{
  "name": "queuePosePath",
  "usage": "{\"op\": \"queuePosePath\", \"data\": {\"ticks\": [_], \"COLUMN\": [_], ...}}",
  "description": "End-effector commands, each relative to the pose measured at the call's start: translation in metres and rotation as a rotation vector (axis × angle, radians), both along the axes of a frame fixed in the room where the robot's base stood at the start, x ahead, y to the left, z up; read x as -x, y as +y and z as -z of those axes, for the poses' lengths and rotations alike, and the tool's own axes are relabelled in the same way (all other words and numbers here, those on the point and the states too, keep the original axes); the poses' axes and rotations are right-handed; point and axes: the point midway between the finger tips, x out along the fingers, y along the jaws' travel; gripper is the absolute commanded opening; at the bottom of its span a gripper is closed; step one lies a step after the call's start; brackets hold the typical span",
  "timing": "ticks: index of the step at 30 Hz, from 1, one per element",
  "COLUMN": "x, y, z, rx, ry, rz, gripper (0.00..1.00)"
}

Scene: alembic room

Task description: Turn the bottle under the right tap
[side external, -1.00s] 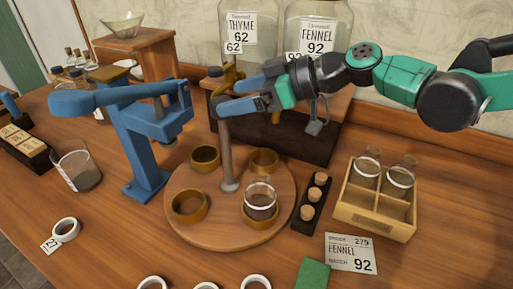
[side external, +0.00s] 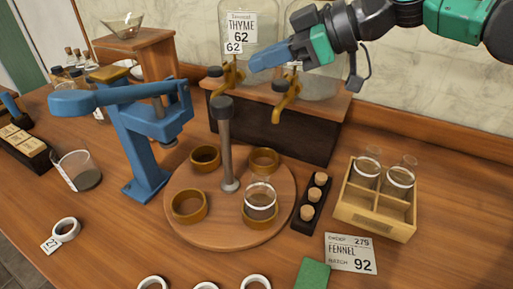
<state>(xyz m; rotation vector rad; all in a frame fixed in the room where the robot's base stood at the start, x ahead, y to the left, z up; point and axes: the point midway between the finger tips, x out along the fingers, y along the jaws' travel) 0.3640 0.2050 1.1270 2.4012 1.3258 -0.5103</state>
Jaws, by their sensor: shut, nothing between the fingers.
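A round wooden turntable (side external: 225,232) stands on the bench, with several brass ring holders and a grey centre post (side external: 227,145). A clear bottle with a white band (side external: 260,199) stands upright in the front-right ring. The right brass tap (side external: 287,92) is on the fennel jar at the back, and the left tap (side external: 230,72) is on the thyme jar. The bottle is in front of the taps, not directly below either one. My gripper (side external: 254,63) has blue fingers, is shut and empty, and is high between the two taps, clear of the post.
A blue press (side external: 140,130) stands left of the turntable. A cork rack (side external: 314,204) and a wooden crate (side external: 375,224) with two bottles are on the right. An order card reading fennel 92 (side external: 350,254) and a green block (side external: 313,274) lie in front.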

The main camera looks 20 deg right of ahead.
Motion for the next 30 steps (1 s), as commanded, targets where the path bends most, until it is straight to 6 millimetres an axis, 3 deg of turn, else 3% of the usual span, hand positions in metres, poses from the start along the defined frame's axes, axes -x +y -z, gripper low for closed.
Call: {"op": "queuePosePath", "data": {"ticks": [14, 30], "x": [0.067, 0.063], "y": [-0.09, -0.086], "z": [0.002, 0.098], "rx": [0.652, 0.635], "ry": [-0.113, -0.114], "rz": [-0.262, -0.256], "gripper": [0.0, 0.0]}}
